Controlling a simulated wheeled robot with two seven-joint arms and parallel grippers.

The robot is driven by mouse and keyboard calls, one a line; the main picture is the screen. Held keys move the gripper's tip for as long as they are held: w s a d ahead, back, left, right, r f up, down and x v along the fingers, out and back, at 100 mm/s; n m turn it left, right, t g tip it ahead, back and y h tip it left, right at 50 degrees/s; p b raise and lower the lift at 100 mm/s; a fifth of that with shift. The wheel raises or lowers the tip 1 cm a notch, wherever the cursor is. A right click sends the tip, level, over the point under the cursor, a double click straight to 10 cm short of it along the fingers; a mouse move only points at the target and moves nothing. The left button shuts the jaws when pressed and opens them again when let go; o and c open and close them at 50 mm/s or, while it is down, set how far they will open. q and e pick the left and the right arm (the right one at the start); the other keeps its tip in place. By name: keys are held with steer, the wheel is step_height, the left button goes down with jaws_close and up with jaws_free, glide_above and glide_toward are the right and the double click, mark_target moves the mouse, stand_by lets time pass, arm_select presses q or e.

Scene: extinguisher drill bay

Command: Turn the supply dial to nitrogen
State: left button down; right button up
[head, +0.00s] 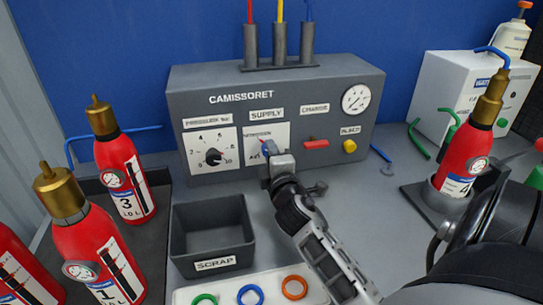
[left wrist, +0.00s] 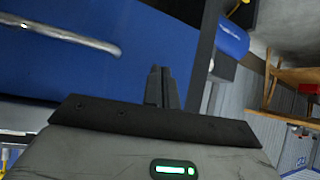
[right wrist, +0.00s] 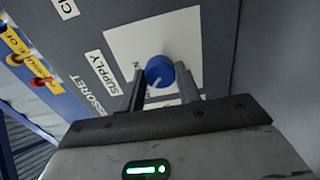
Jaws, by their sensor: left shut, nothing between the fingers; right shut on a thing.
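The supply dial is a blue round knob (right wrist: 160,71) on a white plate under the SUPPLY label on the grey CAMISSORET panel (head: 191,92). My right gripper (head: 268,151) is at this dial, in front of the panel, and covers most of it in the head view. In the right wrist view its two fingers (right wrist: 160,85) are shut on the blue knob, one on each side. A pale line marks the knob's face. The printing on the plate is partly hidden, so I cannot tell what the dial points to. My left gripper (left wrist: 161,86) is shut and empty, away from the panel.
A pressure dial with a black knob (head: 213,157) is left of the supply dial; a red switch (head: 316,144) and yellow button (head: 349,146) are right. The SCRAP bin (head: 210,240) stands below. Red extinguishers (head: 126,178) stand left, and another (head: 464,150) right.

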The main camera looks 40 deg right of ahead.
stand_by(0.3)
steer(key=o, duration=1)
steer(key=shift+c, duration=0.2)
steer(key=b+v, duration=0.2)
steer(key=v, duration=1)
steer(key=shift+s, duration=0.1)
